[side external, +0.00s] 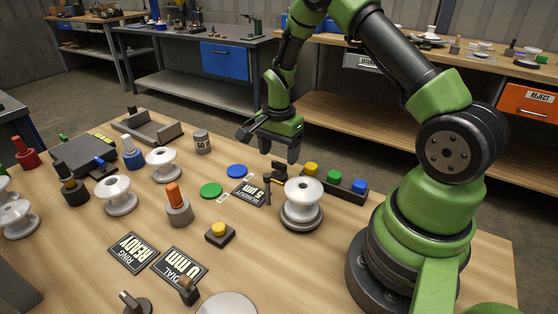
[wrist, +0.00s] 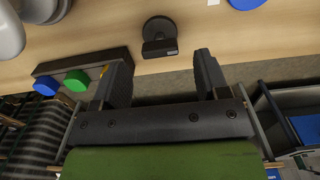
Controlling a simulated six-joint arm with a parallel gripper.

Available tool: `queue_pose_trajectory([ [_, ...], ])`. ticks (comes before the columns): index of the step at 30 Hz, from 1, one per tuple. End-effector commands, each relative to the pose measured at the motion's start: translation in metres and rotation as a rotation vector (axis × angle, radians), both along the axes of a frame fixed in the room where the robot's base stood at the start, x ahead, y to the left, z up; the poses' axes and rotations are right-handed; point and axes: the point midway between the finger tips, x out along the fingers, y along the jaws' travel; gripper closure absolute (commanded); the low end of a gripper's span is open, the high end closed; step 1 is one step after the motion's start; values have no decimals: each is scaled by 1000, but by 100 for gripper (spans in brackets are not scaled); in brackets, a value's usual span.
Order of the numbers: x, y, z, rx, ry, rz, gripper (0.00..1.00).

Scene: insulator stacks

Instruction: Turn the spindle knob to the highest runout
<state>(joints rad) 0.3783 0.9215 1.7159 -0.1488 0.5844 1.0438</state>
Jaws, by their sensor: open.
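A white spool insulator (side external: 303,190) stands upright on a round dark spindle base (side external: 301,216); part of the insulator shows at the top left of the wrist view (wrist: 8,35). A small dark gauge stand (side external: 276,174) is beside it, and shows in the wrist view (wrist: 160,38). A runout card (side external: 249,192) reads 5 µm. I cannot tell which part is the spindle knob. My gripper (side external: 268,147) is open and empty, above and behind the gauge stand, apart from everything. In the wrist view, its spread fingers (wrist: 160,68) have nothing between them.
A dark bar (side external: 338,186) carries yellow, green and blue buttons right of the gripper. Blue (side external: 237,171) and green (side external: 210,190) discs, an orange-topped post (side external: 178,205), a yellow button box (side external: 220,234) and several insulators crowd the bench. Front cards read "RING READY" (side external: 133,252) and "DIAL" (side external: 180,267).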

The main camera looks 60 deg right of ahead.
Motion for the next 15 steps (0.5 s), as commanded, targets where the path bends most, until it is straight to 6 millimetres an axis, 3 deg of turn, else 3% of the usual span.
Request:
queue_pose_trajectory([
  [6, 0, 0, -26, 1, 1, 1, 32],
  [15, 0, 0, -30, 0, -2, 1, 32],
])
